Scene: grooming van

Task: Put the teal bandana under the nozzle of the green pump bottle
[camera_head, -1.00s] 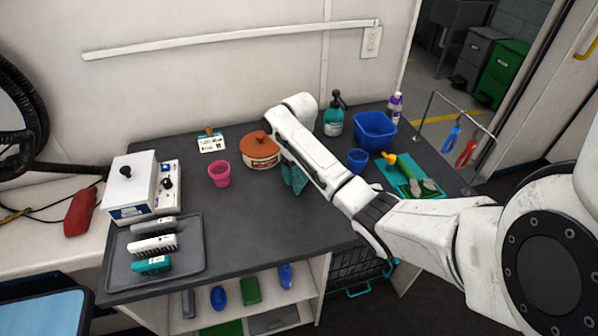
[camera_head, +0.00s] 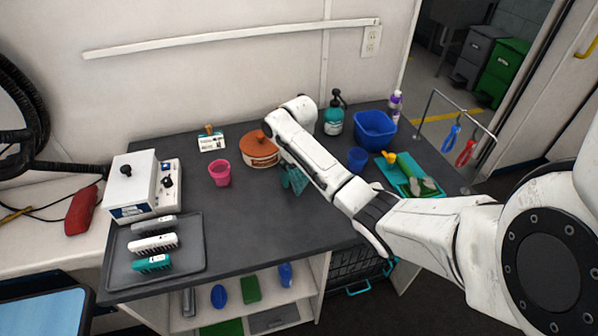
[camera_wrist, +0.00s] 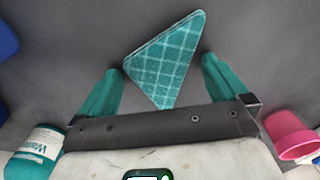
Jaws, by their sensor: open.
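The teal bandana (camera_wrist: 166,60) is a checked triangle in the wrist view, lying between and just beyond the teal fingers of my gripper (camera_wrist: 161,66). The fingers are open, with a visible gap on each side of the bandana. In the head view my gripper (camera_head: 291,178) is low over the table's middle, and a patterned teal patch of the bandana (camera_head: 298,181) shows beside it, partly hidden by my arm. The green pump bottle (camera_head: 333,118) with a black pump stands upright behind my arm; its labelled body (camera_wrist: 36,150) shows at the wrist view's lower left. Its nozzle is outside the wrist view.
A terracotta pot (camera_head: 259,150) and pink cup (camera_head: 220,173) stand left of my gripper. A blue cup (camera_head: 357,159), blue bin (camera_head: 374,130) and teal tray (camera_head: 434,193) with tools are to the right. The dark table (camera_head: 235,235) is clear in front.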

